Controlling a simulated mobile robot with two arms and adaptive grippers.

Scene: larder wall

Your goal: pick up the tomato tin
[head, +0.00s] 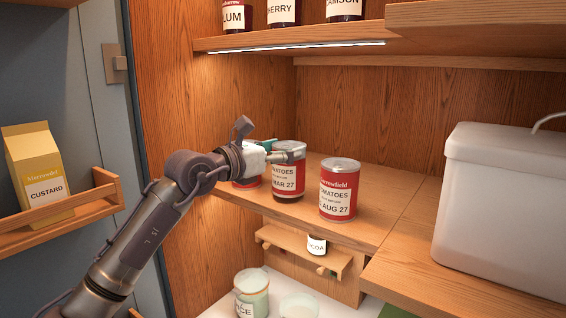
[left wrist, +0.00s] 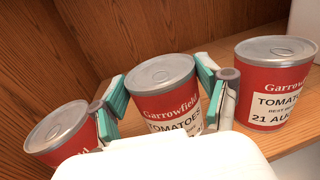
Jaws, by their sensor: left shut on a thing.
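Three red tomato tins with grey lids stand in a row on the wooden shelf (head: 390,205). The middle tin (head: 289,184), labelled MAR 27, is between the fingers of my left gripper (head: 280,152). The left wrist view shows both teal finger pads against the sides of this middle tin (left wrist: 163,98). The right tin (head: 338,192), labelled AUG 27, stands clear to the right. The left tin (left wrist: 58,130) is close beside the left finger and mostly hidden by my gripper in the head view. The middle tin is upright; its base looks at shelf level. My right gripper is not in view.
A large white bin (head: 500,205) stands at the right. Jars labelled PLUM and CHERRY (head: 283,12) are on the shelf above. A cocoa jar (head: 317,246) and other jars sit below. A custard carton (head: 36,160) is in the door rack at the left.

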